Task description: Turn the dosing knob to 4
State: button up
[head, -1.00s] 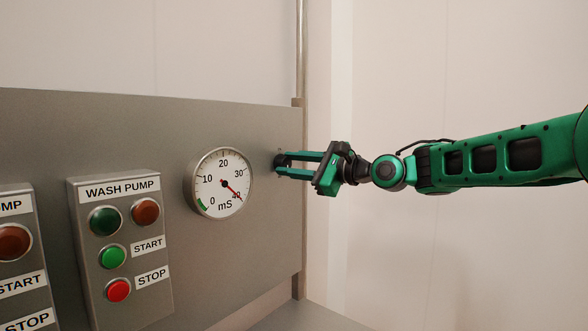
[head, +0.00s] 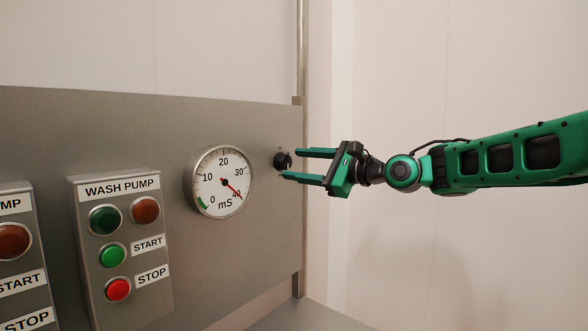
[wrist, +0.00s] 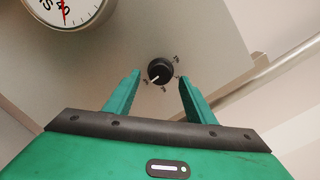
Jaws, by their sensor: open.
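The dosing knob (head: 283,160) is a small black round knob on the grey panel, right of the gauge. In the wrist view the knob (wrist: 160,70) has a white pointer line toward its lower left in that picture. Small marks surround it, too small to read. My gripper (head: 290,164) is open, its two green fingers pointing at the panel. The fingertips are just short of the knob, one above and one below its level in the head view. In the wrist view my gripper (wrist: 160,75) shows the knob between and beyond its fingertips, with nothing held.
A round mS gauge (head: 220,183) sits left of the knob, its red needle near 40. A WASH PUMP box (head: 120,250) with lamps and START and STOP buttons is further left. A vertical pipe (head: 302,60) runs by the panel's right edge. Free room lies right of the panel.

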jog(key=v, duration=0.8)
jog(key=shift+f, duration=0.15)
